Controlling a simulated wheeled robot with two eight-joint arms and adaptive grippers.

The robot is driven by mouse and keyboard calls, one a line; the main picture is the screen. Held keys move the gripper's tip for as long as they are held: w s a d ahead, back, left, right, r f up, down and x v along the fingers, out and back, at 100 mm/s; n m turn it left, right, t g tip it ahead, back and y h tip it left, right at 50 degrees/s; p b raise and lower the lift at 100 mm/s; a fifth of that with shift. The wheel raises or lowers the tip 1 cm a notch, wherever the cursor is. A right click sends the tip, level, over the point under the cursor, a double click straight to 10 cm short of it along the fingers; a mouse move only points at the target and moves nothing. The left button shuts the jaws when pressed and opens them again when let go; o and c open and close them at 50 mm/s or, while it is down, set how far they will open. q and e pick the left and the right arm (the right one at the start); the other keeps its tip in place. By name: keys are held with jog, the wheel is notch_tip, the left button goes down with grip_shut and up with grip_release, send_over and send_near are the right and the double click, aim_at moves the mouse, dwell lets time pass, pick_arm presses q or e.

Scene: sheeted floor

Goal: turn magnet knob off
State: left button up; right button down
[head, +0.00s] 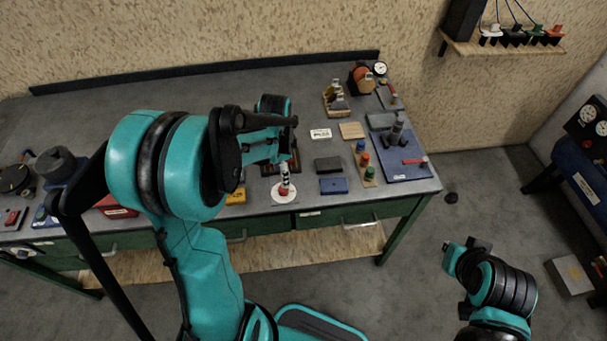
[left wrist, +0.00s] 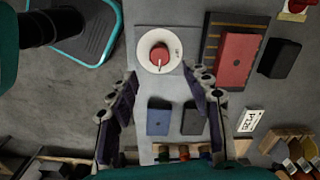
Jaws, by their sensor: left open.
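The red knob (left wrist: 159,56) sits on a round white dial plate (left wrist: 170,36), with a light pointer mark toward its lower right in the left wrist view. In the head view the dial plate (head: 283,198) lies near the front edge of the workbench, partly covered by my gripper. My left gripper (left wrist: 168,82) is open, its fingers spread to either side below the knob in the left wrist view, with nothing between them. In the head view my left gripper (head: 284,172) is above the dial. My right gripper (head: 472,246) is off the bench at the lower right, its fingers unclear.
Blue (head: 333,186) and black (head: 328,165) blocks lie right of the dial. A rack of coloured pegs (head: 365,163) and a blue board (head: 405,160) stand further right. In the left wrist view a red block (left wrist: 235,60) sits beside the dial.

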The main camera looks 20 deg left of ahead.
aim_at(283, 191)
pick_arm(q)
jog(key=shift+w+f, duration=0.1)
jog(key=shift+f, duration=0.3)
notch_tip(283, 191, down, 7)
jog(key=shift+f+b, duration=0.1)
jog(key=shift+b, duration=1.1)
grip_shut()
